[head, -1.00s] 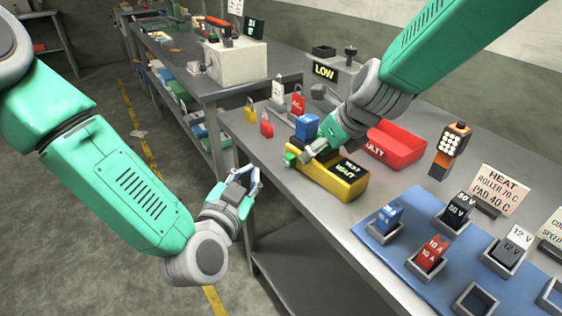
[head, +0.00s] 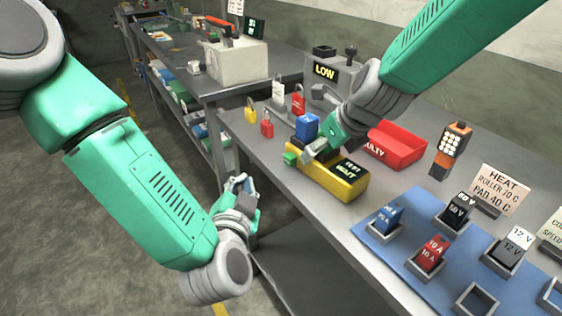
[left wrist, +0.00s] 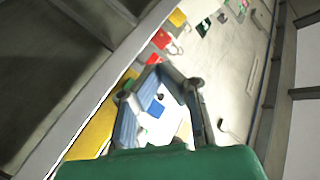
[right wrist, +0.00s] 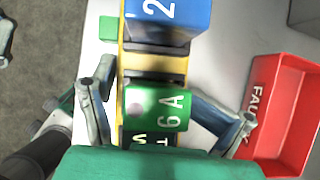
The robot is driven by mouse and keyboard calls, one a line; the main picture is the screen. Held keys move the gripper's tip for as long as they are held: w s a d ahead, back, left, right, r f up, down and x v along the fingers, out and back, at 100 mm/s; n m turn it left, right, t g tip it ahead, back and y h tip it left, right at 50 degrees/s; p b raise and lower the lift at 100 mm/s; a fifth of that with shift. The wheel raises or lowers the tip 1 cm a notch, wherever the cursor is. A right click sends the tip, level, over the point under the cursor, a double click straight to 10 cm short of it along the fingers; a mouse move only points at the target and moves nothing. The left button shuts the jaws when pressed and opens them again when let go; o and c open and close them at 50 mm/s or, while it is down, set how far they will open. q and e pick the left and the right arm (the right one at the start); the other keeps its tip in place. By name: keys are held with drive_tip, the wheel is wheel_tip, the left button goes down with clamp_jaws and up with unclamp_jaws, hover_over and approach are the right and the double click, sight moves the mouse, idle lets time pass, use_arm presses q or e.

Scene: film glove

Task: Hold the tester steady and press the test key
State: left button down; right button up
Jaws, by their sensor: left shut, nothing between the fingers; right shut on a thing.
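The yellow tester (head: 325,182) lies on the bench near its front edge. Its green key (head: 290,158) juts from its left end, and its dark display (head: 347,168) shows lit lettering. A blue block (head: 306,126) is at its far side. A green block marked 6 A (right wrist: 157,108) shows between those fingers. My left gripper (head: 240,184) is shut and empty, beside the bench's front edge, left of and apart from the key.
A red FAULTY bin (head: 395,147) is right of the tester. Red and yellow padlocks (head: 267,128) are behind it on the left. A blue mat (head: 400,250) with several fuses in holders lies at the front right. A LOW display unit (head: 330,72) stands behind.

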sight(279, 174)
use_arm(q)
drive_tip(key=shift+w+d+f, duration=0.1)
drive_tip(key=shift+w+d, duration=0.95)
drive_tip(key=shift+d, duration=0.3)
drive_tip(key=shift+w+d, duration=1.05)
drive_tip(key=shift+d, duration=0.25)
drive_tip(key=shift+w+d+f, duration=0.1)
drive_tip(key=shift+w+d, duration=0.35)
drive_tip(key=shift+w+d, duration=0.4)
drive_tip(key=shift+d, duration=0.15)
idle(0.8)
drive_tip(key=shift+s+a, duration=0.65)
drive_tip(key=shift+a, duration=0.2)
drive_tip(key=shift+s, duration=0.1)
drive_tip(key=s+a, duration=0.1)
drive_tip(key=a, duration=0.1)
drive_tip(key=s+a, duration=0.2)
